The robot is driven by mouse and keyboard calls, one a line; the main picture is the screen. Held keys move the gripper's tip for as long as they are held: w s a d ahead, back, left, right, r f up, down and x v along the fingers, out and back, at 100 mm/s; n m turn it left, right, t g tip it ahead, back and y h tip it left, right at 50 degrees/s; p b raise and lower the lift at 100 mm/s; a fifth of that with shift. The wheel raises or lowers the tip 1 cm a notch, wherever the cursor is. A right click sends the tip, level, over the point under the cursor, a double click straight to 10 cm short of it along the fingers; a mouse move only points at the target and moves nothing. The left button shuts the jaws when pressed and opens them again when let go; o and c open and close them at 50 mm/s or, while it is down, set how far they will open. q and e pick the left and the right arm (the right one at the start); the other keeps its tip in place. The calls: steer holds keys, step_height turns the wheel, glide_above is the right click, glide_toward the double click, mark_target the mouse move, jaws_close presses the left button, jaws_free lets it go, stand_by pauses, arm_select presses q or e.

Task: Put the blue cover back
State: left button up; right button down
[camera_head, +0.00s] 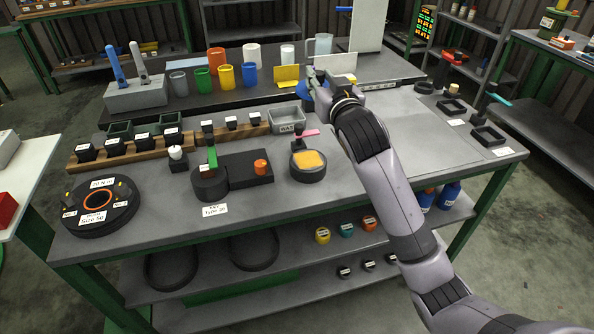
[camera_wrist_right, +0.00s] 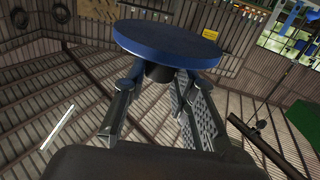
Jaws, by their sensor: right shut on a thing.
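The blue cover is a flat blue disc with a short dark stem under it. It fills the top of the right wrist view (camera_wrist_right: 168,42). In the head view only a small part of the blue cover (camera_head: 303,87) shows at the left of my right gripper, tilted on edge. My right gripper (camera_head: 316,84) is shut on the stem, and its fingers also show in the right wrist view (camera_wrist_right: 163,84). It is held above the back of the bench, near the yellow holder (camera_head: 287,78). My left gripper is out of view.
Blue (camera_head: 249,75), yellow (camera_head: 226,77) and green (camera_head: 203,79) cups stand on the back shelf left of the gripper. A grey bin (camera_head: 287,118) and a round fixture with an orange pad (camera_head: 308,160) are in front. The bench's right-middle surface is fairly clear.

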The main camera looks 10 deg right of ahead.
steer(key=a+f, duration=0.1)
steer(key=f, duration=0.1)
steer(key=shift+s+a+f+y, duration=0.2)
steer(key=shift+a+f+y, duration=0.1)
steer(key=shift+a, duration=0.05)
glide_above(311, 165)
step_height(311, 165, down, 12)
steer(key=shift+r+b, duration=0.1)
steer(key=shift+b, duration=0.25)
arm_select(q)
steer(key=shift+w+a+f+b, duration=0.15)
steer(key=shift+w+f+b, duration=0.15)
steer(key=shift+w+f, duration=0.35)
arm_select(e)
steer(key=shift+f, duration=2.7)
steer(key=shift+f, duration=0.1)
steer(key=c, duration=1.3)
jaws_free()
steer(key=shift+f, duration=0.15)
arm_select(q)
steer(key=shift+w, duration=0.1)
